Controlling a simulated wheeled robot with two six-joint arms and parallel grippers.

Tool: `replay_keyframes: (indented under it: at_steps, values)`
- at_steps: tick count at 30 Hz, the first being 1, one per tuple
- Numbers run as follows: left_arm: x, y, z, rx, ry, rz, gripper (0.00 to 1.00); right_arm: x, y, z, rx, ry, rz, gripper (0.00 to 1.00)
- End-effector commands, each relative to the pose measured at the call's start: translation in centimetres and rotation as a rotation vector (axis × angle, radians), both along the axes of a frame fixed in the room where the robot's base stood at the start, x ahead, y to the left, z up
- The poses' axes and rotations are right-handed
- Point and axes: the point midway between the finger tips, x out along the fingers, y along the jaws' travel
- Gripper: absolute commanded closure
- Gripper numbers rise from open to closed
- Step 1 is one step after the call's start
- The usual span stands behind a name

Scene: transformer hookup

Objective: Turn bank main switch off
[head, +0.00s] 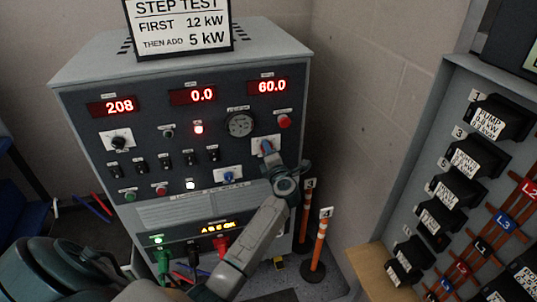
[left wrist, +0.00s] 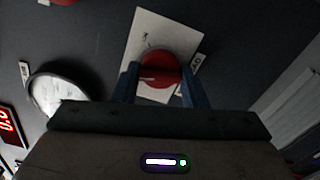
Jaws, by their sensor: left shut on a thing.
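The bank main switch is not clearly labelled to me in these views. A red rotary knob (left wrist: 162,70) on a white plate (left wrist: 150,25) sits between the blue fingers of my left gripper (left wrist: 160,88) in the left wrist view. The gripper is shut on this knob, and a pale pointer mark on it points left. In the head view my left gripper (head: 268,152) reaches the white plate (head: 256,142) at the right of the grey panel and hides most of the knob. My right gripper is not in view.
The panel (head: 100,78) shows red displays reading 208, 0.0 and 60.0, a round gauge (head: 239,124) and a blue knob (head: 229,176). A red button (head: 284,121) is just above the gripper. Orange posts (head: 318,245) and a grey rack (head: 455,85) stand right.

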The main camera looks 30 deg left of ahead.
Motion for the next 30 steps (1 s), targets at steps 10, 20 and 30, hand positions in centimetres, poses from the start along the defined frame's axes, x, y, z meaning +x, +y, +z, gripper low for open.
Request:
replay_keyframes:
  at_steps: [10, 20, 30]
  values:
    - [0.0, 0.0, -0.4, -0.195, -0.226, 0.001, 0.83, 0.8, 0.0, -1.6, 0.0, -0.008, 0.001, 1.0]
    - [0.0, 0.0, -0.4, -0.307, -0.356, 0.001, 0.83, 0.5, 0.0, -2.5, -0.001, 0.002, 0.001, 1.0]
    - [0.0, 0.0, -0.3, -0.342, -0.396, 0.002, 0.83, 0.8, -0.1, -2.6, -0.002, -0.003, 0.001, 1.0]
